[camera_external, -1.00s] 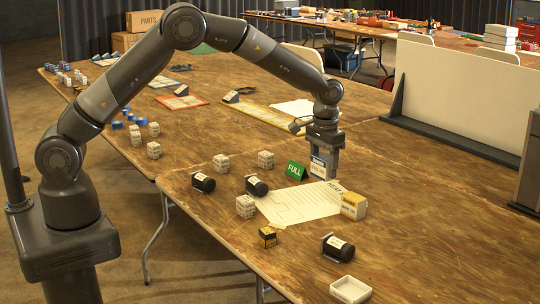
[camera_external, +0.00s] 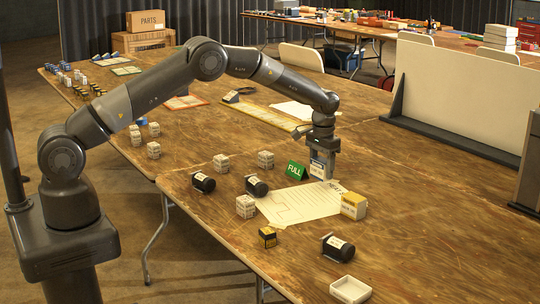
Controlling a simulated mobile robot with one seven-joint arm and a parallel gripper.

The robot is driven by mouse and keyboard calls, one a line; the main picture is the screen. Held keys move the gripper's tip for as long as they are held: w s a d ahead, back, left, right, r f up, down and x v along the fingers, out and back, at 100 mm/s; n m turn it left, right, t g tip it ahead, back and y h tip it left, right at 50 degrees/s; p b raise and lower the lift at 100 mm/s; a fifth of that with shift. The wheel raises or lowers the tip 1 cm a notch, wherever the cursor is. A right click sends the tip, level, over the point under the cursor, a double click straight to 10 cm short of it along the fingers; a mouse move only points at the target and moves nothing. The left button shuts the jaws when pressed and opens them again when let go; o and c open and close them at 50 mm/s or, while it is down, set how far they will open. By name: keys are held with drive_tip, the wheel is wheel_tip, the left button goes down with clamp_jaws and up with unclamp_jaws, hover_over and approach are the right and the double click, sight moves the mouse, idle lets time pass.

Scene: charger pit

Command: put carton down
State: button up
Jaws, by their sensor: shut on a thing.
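My gripper (camera_external: 322,155) points straight down in the external view, behind the printed sheet and just right of the green FULL sign (camera_external: 296,170). It is shut on a small white carton with a blue band (camera_external: 317,167). The carton is upright, partly hidden by the fingers, and low over the table by the sheet's back edge; I cannot tell whether its base touches the wood. A white and yellow carton (camera_external: 353,205) stands on the sheet's right corner.
The white sheet (camera_external: 297,203) lies on the wooden table (camera_external: 430,240). Black cylinders (camera_external: 257,187), white block stacks (camera_external: 246,206), a small yellow and black box (camera_external: 267,237) and a white tray (camera_external: 350,289) stand around it. A white panel (camera_external: 460,95) stands at the back right.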

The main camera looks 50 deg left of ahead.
sight(321, 177)
drive_tip(key=shift+f, duration=1.75)
drive_tip(key=shift+f, duration=0.15)
drive_tip(key=o, duration=1)
